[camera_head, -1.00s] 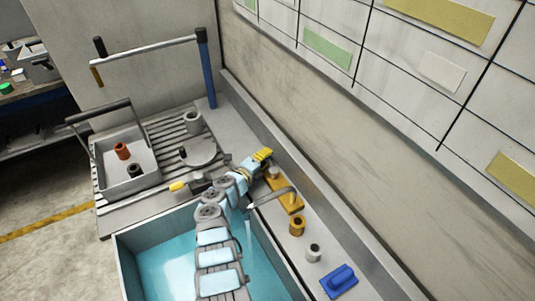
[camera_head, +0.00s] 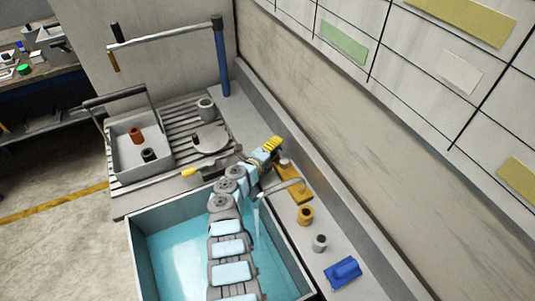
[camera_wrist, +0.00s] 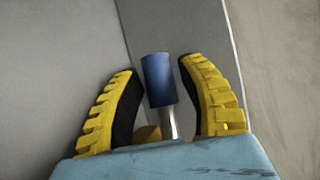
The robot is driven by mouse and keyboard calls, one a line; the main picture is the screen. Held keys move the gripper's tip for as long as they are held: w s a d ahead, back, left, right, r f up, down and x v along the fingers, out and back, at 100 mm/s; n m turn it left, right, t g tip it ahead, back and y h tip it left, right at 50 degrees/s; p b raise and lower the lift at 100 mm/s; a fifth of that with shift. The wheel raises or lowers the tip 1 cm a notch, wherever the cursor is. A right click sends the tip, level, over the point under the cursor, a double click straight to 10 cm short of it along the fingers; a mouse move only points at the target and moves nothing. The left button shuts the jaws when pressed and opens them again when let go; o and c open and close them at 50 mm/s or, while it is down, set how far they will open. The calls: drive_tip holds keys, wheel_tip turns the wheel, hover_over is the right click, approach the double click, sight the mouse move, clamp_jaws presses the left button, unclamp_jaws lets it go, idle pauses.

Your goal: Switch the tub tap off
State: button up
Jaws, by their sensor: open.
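The tub (camera_head: 140,250) holds blue water. The tap's curved metal spout (camera_head: 280,188) rises from an orange base plate (camera_head: 296,197) on the tub's back ledge, and a stream of water (camera_head: 256,215) falls from it. My gripper (camera_head: 273,144) is at the far end of the plate. In the wrist view, a blue handle (camera_wrist: 159,80) on a metal stem stands between the open yellow fingers of my gripper (camera_wrist: 158,68). Gaps show on both sides of the handle, narrower on the right. My gripper hides the handle in the head view.
An orange cup (camera_head: 306,215), a grey cup (camera_head: 320,243) and a blue brush-like block (camera_head: 343,271) line the ledge. A grey carrier (camera_head: 125,165) with two small parts stands on the ribbed drainboard (camera_head: 185,140). A wall (camera_head: 350,130) rises close behind the ledge.

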drive_tip(key=shift+v, duration=5.9)
